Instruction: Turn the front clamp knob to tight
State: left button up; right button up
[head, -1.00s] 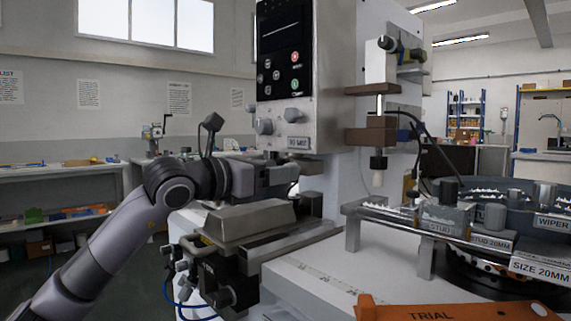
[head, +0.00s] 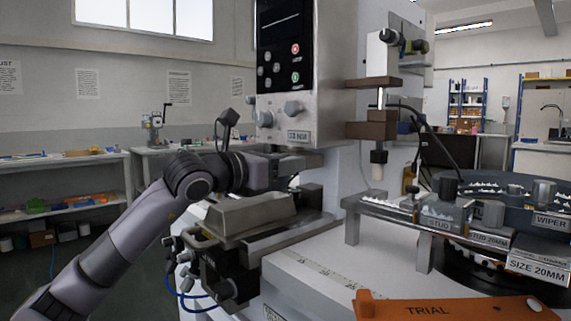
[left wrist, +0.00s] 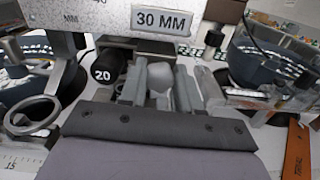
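More knobs sit low at the front (head: 226,289). No label tells which is the front clamp knob. My left gripper (head: 288,165) is below the 30 MM label, above a grey sloped block (head: 250,214); its fingertips are hard to make out there. In the left wrist view its fingers (left wrist: 158,92) look apart, with a pale rounded piece (left wrist: 160,74) between or beyond them; contact cannot be told. My right gripper is not in view.
A rail with stud blocks (head: 440,214) and a round dark bowl (head: 500,190) stand at the right. An orange TRIAL strip (head: 430,310) lies on the white top (head: 330,270). A black cylinder marked 20 (left wrist: 107,66) is close to the gripper.

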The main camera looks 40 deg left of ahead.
pick_arm(q)
jog(key=m+b, duration=0.1)
jog(key=m, duration=0.2)
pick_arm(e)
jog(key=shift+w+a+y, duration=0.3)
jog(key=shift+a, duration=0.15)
pick_arm(q)
jog(key=o, duration=1.1)
jog(key=shift+c, duration=0.2)
